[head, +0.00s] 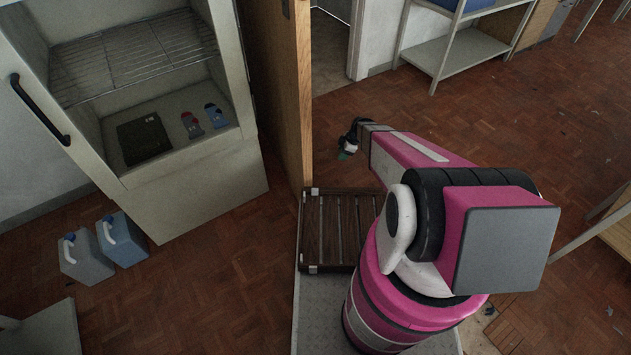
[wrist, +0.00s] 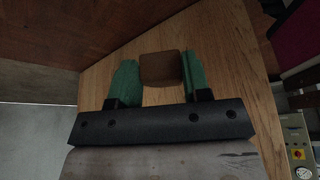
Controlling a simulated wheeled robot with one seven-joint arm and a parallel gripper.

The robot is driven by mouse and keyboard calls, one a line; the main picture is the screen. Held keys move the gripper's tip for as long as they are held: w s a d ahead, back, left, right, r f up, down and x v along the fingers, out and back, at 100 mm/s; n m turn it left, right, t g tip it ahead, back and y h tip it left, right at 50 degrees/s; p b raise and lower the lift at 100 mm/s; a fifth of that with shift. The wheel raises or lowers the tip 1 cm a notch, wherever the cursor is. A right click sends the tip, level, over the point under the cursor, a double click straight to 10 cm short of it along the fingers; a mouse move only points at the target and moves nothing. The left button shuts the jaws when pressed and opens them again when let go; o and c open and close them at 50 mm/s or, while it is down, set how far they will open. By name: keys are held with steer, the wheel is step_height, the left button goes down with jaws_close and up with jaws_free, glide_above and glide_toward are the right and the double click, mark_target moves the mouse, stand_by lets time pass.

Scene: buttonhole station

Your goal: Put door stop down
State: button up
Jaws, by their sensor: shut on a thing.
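The door stop (wrist: 161,68) is a small brown block held between the green fingertips of my gripper (wrist: 158,82) in the wrist view. The two fingers press on its left and right sides. Behind it is the light wooden face of a door (wrist: 226,60). In the head view my gripper (head: 347,148) is low, just right of the door (head: 283,95). The door stop cannot be made out there. Whether it touches the floor or the door is not clear.
A shelving unit (head: 445,55) is at the back. The parquet floor (head: 520,130) to the right is mostly clear.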

steer(key=s+a+f+n+g, duration=0.25)
steer(key=f+n, duration=0.25)
steer(key=f, duration=0.8)
glide_above(324, 177)
steer(key=w+d, duration=0.1)
steer(key=shift+t, duration=0.25)
steer(key=f, duration=0.7)
steer(key=shift+d, duration=0.2)
steer(key=shift+f+h, duration=0.3)
steer(key=shift+f, duration=1.55)
steer(key=shift+s+f, duration=0.1)
steer(key=o, duration=0.9)
steer(key=shift+o, duration=0.2)
